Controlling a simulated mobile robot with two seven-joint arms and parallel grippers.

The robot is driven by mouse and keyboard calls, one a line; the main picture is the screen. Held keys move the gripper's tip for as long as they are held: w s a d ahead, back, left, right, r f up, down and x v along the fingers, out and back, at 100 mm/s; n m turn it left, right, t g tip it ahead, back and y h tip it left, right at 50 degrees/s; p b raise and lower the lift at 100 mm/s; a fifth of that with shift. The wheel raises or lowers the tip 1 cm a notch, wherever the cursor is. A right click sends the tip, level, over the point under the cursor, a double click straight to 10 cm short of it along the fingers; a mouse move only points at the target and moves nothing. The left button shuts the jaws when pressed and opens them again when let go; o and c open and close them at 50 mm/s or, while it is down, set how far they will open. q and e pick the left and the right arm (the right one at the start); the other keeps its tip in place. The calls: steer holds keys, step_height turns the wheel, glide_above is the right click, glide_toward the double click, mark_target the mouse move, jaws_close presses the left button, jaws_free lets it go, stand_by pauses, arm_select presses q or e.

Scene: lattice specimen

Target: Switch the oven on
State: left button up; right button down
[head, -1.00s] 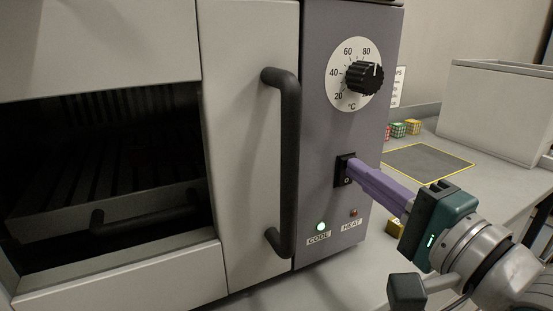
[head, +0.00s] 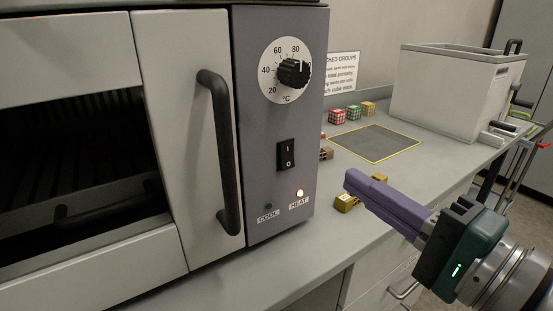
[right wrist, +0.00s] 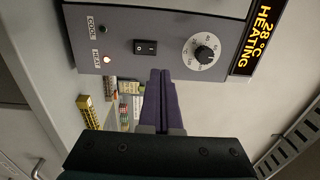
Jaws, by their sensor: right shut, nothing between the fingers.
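The oven (head: 190,150) stands at the left with a purple-grey control panel. Its black rocker switch (head: 286,156), marked I and 0, sits below the temperature dial (head: 293,73). The HEAT lamp (head: 300,193) glows and the COOL lamp (head: 268,207) is dark. In the right wrist view the oven's display (right wrist: 255,40) reads 28 °C HEATING, and the switch shows there too (right wrist: 145,47). My right gripper (head: 362,178) has purple fingers, shut and empty, to the right of the panel and apart from the switch. My left gripper is not in view.
A yellow block (head: 346,202) lies on the bench just behind my right fingers. Several small checkered cubes (head: 353,112) stand near a yellow-edged grey mat (head: 378,143). A large grey bin (head: 440,95) stands at the back right. A black oven handle (head: 222,150) juts out.

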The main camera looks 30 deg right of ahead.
steer(key=shift+s+d+r, duration=0.1)
steer(key=shift+s+r, duration=0.05)
steer(key=shift+s, duration=1.05)
stand_by(0.5)
stand_by(0.4)
